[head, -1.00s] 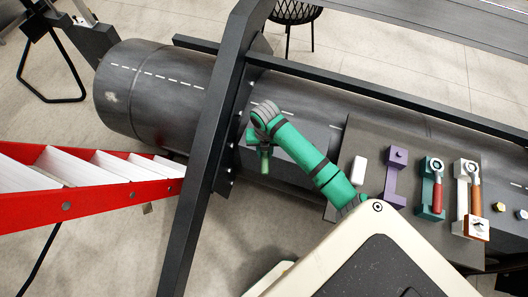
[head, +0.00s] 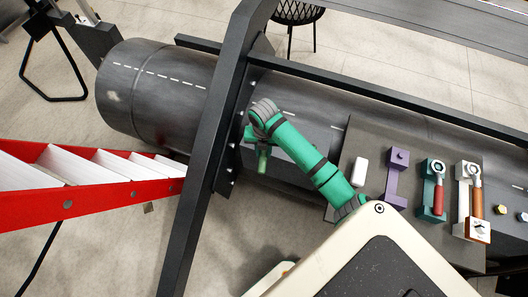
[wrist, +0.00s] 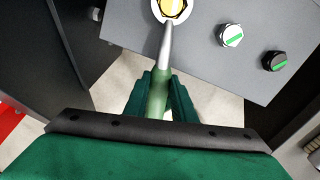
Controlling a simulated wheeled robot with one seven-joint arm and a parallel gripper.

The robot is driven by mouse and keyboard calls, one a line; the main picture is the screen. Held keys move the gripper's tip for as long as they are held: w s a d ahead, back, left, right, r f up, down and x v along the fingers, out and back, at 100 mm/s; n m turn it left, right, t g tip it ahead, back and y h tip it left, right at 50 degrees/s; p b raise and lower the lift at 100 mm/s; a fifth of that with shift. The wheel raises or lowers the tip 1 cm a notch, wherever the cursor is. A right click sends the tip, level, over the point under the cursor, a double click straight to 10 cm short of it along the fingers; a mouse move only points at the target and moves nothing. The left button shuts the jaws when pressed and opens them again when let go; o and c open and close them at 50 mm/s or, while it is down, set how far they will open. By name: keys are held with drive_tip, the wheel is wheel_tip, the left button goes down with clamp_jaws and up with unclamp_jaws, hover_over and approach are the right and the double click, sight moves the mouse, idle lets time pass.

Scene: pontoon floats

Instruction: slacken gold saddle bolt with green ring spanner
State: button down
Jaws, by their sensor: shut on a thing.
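The green ring spanner has a green handle (wrist: 160,95) and a bare metal shank. My gripper (wrist: 162,100) is shut on the handle, one green finger on each side. The gold saddle bolt (wrist: 173,7) is at the top edge of the wrist view, on a grey plate. The spanner's ring appears to be around the bolt; the top of both is cut off. In the head view my gripper (head: 255,146) is beside the dark upright beam, with the green handle (head: 263,158) pointing down. The gold bolt is hidden there.
A dark beam (head: 216,120) stands close left of my gripper, with a red ladder (head: 90,205) beyond.

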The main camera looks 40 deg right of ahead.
drive_tip(key=shift+r, duration=2)
